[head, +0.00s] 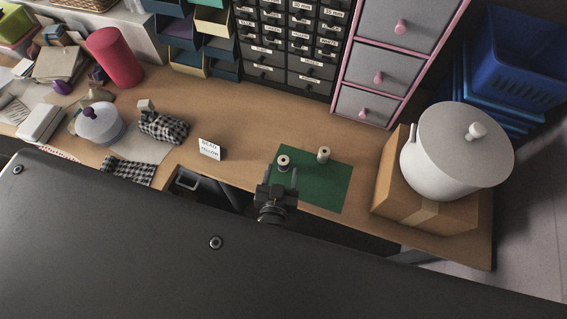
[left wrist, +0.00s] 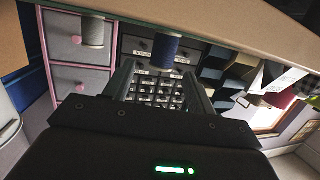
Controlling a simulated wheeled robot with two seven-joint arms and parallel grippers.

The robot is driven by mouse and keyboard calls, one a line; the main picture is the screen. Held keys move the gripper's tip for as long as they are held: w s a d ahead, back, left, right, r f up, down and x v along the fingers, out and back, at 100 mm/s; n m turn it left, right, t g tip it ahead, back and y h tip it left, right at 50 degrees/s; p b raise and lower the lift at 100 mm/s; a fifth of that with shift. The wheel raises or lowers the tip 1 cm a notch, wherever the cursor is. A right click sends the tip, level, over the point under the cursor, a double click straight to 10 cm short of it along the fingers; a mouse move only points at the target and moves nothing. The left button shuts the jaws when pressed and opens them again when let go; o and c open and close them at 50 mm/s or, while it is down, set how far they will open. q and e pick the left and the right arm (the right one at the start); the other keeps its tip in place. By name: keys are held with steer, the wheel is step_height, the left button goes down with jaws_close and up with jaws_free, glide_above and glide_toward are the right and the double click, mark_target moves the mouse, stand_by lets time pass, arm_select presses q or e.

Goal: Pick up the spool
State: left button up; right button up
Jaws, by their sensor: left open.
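Two spools stand upright on a green mat (head: 320,188) on the wooden table. The nearer spool (head: 283,163) has a pale top and shows blue in the left wrist view (left wrist: 168,50). The other spool (head: 324,155) is pale, further right, and shows greyish in the left wrist view (left wrist: 93,32). My left gripper (head: 277,187) is just on the near side of the blue spool, at the mat's edge. In the left wrist view its two fingers (left wrist: 158,78) are apart and empty, with the blue spool ahead between their lines. My right gripper is not in view.
A white pot (head: 436,172) on a cardboard box (head: 403,205) stands right of the mat. A small label card (head: 209,149) stands to the left. Drawer cabinets (head: 290,40) line the back. Table around the card is mostly clear.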

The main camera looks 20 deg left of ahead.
mark_target(283, 166)
arm_select(q)
steer(key=b+x, duration=0.2)
steer(key=x, duration=0.2)
steer(key=shift+s+f, duration=0.1)
steer(key=shift+w+a+b, duration=0.1)
steer(key=shift+w+b, duration=0.25)
steer(key=shift+w, duration=0.2)
steer(key=shift+c, duration=0.5)
steer(key=c, duration=0.9)
steer(key=shift+c, duration=0.2)
step_height(283, 166, up, 10)
steer(key=p, duration=1.1)
